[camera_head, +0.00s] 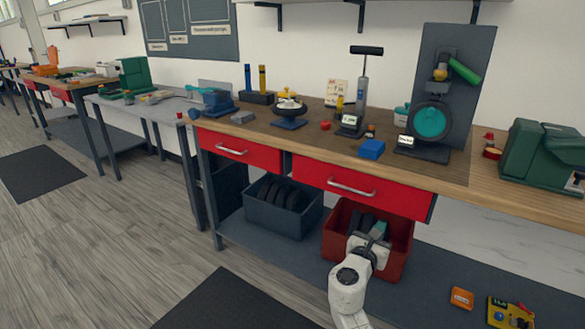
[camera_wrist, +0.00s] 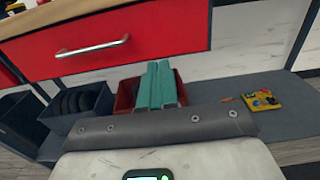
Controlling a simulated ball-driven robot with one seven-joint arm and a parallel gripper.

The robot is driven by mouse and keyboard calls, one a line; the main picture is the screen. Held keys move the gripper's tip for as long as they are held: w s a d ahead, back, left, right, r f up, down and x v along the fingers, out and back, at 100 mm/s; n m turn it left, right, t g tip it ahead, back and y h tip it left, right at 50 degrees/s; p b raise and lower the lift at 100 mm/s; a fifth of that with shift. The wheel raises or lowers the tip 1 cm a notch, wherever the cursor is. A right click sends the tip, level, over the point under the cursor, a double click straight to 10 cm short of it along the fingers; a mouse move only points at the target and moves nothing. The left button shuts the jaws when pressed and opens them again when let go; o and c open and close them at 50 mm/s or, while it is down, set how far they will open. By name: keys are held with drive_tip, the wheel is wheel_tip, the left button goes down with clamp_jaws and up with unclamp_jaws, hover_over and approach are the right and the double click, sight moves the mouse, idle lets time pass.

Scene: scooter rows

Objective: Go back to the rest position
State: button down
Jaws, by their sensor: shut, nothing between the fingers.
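My gripper (camera_head: 377,232) is at the end of my white arm, in front of the red bin on the lower shelf in the head view. In the wrist view its two teal fingers (camera_wrist: 160,84) lie side by side, closed together with nothing between them. They point toward the red bin (camera_wrist: 126,92) under the red drawer. The bin also shows in the head view (camera_head: 398,256), partly hidden behind my gripper. Whether the fingertips reach over the bin's rim is hard to tell.
The workbench's red drawers (camera_head: 360,188) are shut above. A dark bin with tires (camera_head: 283,208) stands left on the lower shelf (camera_head: 430,285). An orange box (camera_head: 462,298) and a yellow kit (camera_head: 510,313) lie to the right. The floor left of the dark mat (camera_head: 235,303) is clear.

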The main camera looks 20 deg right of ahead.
drive_tip(key=s+f+m+g+y, duration=0.25)
drive_tip(key=s+f+m, duration=0.25)
drive_tip(key=s+m, duration=0.3)
drive_tip(key=s+f+m+g+y, duration=0.1)
drive_tip(key=s+f+m+g, duration=0.3)
drive_tip(key=s, duration=0.5)
drive_tip(key=s+a+f+m+g+y, duration=0.1)
drive_tip(key=s+a+f+m+y, duration=0.3)
drive_tip(key=s, duration=0.4)
drive_tip(key=s+a+f+m+g+y, duration=0.1)
drive_tip(key=s+a+f+m+y, duration=0.25)
drive_tip(key=s+m, duration=0.35)
drive_tip(key=s+a+m+g+y, duration=0.1)
drive_tip(key=s+a+m+y, duration=0.25)
drive_tip(key=s+a, duration=0.55)
wheel_tip(320, 180, up, 14)
drive_tip(key=p, duration=1.3)
drive_tip(key=shift+d+f+n+p, duration=0.25)
drive_tip(key=shift+d+n+p, duration=0.05)
drive_tip(key=shift+d+n, duration=0.15)
